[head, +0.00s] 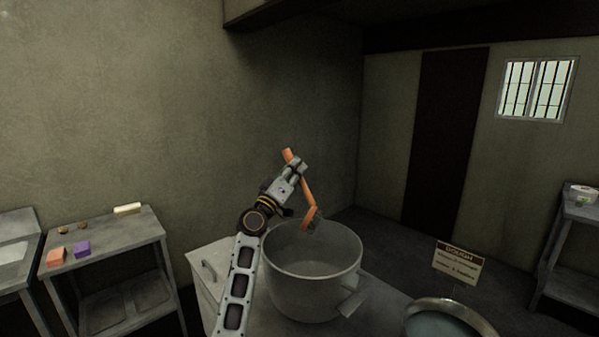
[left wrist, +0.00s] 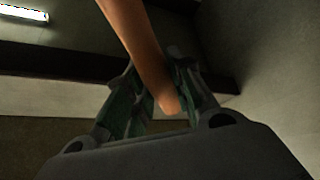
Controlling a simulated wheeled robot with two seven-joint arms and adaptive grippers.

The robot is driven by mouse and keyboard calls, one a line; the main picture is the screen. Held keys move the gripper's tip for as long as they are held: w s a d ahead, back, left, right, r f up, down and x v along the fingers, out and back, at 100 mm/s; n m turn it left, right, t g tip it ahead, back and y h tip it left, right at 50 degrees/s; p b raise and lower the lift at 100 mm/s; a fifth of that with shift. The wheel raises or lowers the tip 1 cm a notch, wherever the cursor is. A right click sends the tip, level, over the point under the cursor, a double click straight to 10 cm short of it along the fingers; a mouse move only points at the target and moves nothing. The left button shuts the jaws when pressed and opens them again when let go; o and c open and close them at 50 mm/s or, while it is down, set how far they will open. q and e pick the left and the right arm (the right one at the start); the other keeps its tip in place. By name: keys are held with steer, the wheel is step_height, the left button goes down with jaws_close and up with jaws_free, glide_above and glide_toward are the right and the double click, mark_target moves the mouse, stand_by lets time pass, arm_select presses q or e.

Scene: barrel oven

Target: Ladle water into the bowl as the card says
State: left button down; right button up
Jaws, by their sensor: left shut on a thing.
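My left gripper (head: 296,172) is shut on the orange handle of a ladle (head: 308,192), above the far left rim of a large grey pot (head: 312,242). The handle also shows between the fingers in the left wrist view (left wrist: 148,60). The ladle's lower end is by the pot's far rim; its cup is hard to make out. I cannot tell whether the pot holds water. A round metal bowl (head: 489,328) with a bluish content is cut off at the lower edge. A card (head: 457,263) headed "DOUGH" stands behind it; its smaller lines are too blurred to read. My right gripper is not in view.
The pot stands on a grey counter (head: 385,300). A side table (head: 125,232) at left holds an orange block (head: 57,257), a purple block (head: 82,248) and a pale bar (head: 127,209). A shelf (head: 575,240) stands at far right. The floor between is clear.

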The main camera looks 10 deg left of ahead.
arm_select(q)
steer(key=shift+a+f+n+y, duration=0.4)
steer(key=shift+a+f+n, duration=0.1)
steer(key=shift+n, duration=0.2)
steer(key=a+f+n+t+y+b, duration=0.1)
steer(key=a+f+n+y+b, duration=0.1)
steer(key=a+f+n+y, duration=0.4)
steer(key=n, duration=0.4)
steer(key=shift+w+n+y, duration=0.3)
steer(key=shift+y, duration=0.1)
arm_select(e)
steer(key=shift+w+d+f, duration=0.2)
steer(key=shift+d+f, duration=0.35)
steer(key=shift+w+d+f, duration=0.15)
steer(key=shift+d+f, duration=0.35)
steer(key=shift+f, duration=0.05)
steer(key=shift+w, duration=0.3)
arm_select(q)
steer(key=shift+f, duration=0.15)
